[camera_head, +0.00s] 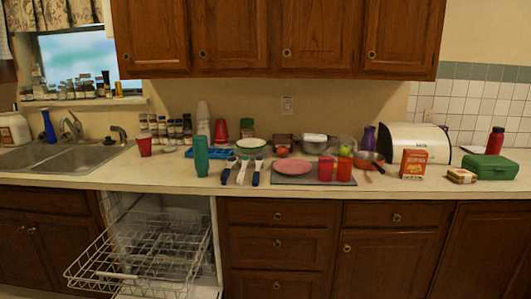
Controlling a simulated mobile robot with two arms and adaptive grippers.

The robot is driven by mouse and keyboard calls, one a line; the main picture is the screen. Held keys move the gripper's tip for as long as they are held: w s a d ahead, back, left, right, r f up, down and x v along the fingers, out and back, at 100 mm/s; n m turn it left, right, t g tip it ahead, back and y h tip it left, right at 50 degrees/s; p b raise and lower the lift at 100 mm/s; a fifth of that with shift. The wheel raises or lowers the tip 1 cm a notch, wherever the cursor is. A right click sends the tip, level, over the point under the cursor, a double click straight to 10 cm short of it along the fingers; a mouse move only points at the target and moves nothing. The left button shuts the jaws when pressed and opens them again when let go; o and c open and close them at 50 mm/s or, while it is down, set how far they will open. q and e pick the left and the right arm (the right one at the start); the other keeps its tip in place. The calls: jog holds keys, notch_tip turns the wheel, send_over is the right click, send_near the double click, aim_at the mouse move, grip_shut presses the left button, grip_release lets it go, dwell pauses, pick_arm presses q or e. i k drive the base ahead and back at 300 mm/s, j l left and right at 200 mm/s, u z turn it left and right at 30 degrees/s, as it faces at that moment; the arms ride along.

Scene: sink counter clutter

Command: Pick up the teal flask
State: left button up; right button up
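A teal flask (201,156) stands upright on the counter (120,175), near its front edge and left of the middle. It is tall, with a ribbed-looking body, and nothing hides it from the front. Neither of my grippers is in view.
An open dishwasher with its rack (150,260) pulled out juts below the counter at the left. Pink plate (290,166), red cups and bowls crowd the right. Cabinets (270,38) hang above.

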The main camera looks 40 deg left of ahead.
aim_at(199, 142)
jog(key=i+u, duration=0.75)
jog(key=i+l+u, duration=0.35)
jog(key=i, duration=0.15)
